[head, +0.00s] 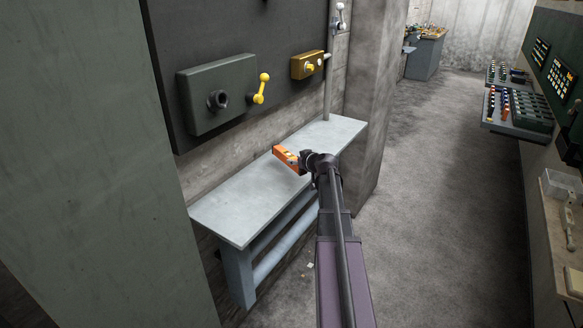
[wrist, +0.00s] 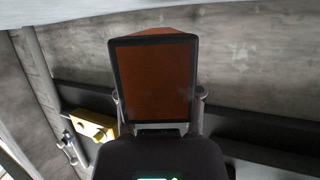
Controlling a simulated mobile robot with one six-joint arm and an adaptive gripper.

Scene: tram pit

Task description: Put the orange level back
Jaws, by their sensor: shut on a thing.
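The orange level (head: 287,157) is a short orange bar with small pale vial windows, seen in the head view. My gripper (head: 303,162) is shut on it, at the level's right end. The level shows over the middle of the grey bench (head: 235,205); I cannot tell whether it touches the bench top. The gripped part is partly hidden by my gripper.
Above the bench, a dark panel carries a green box (head: 218,95) with a yellow lever (head: 261,90) and a yellow box (head: 307,65). A vertical pipe (head: 328,80) rises at the bench's far end. A control console (head: 520,110) stands right.

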